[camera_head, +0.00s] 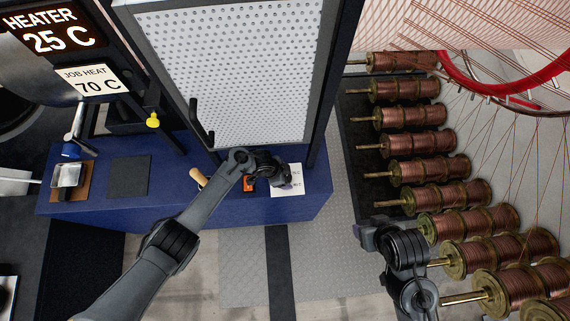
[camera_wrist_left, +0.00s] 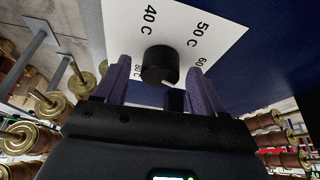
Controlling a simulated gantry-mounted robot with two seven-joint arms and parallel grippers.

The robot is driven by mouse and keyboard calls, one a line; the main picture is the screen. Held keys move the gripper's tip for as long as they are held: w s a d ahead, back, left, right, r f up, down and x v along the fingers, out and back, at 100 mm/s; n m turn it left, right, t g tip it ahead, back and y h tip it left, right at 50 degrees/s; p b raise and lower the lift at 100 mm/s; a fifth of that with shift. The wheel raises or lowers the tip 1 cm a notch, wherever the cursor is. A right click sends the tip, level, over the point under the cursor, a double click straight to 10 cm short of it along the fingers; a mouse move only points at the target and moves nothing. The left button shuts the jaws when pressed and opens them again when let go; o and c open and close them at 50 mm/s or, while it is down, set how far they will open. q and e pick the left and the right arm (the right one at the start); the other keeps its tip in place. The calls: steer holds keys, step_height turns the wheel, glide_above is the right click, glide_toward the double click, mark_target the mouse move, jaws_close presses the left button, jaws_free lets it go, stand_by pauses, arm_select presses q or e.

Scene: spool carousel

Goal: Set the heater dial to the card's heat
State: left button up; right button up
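The heater dial (camera_wrist_left: 160,66) is a black round knob on a white scale plate (camera_wrist_left: 210,28). In the left wrist view, 40 C, 50 C and part of a 60 mark and an 80 C mark show around it; no pointer is clear. My left gripper (camera_wrist_left: 160,84) is open, with one finger on each side of the knob and small gaps visible. In the head view the left gripper (camera_head: 272,172) hides the knob beside the plate (camera_head: 290,182). The job heat card (camera_head: 92,80) reads 70 C. The heater display (camera_head: 52,32) reads 25 C. My right gripper (camera_head: 372,235) is near the spools, its fingers unclear.
The plate sits on a blue bench (camera_head: 230,203), with an orange part (camera_head: 249,186) and a wooden handle (camera_head: 199,178) nearby. A perforated door panel (camera_head: 235,70) with a dark handle stands behind. Copper spools (camera_head: 425,170) line the right. A yellow knob (camera_head: 152,121) is at left.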

arm_select(q)
steer(key=shift+r, duration=0.1)
stand_by(0.3)
steer(key=shift+a+r, duration=0.15)
steer(key=shift+r, duration=0.15)
steer(key=p+v, duration=0.1)
steer(key=v, duration=0.2)
steer(key=shift+a+r, duration=0.2)
steer(key=shift+r, duration=0.15)
steer(key=s+a, duration=0.1)
steer(key=a, duration=0.7)
steer(key=s+a+b, duration=0.1)
steer(key=a, duration=0.3)
steer(key=shift+s+r, duration=0.15)
steer(key=shift+s, duration=0.15)
steer(key=shift+d, duration=0.1)
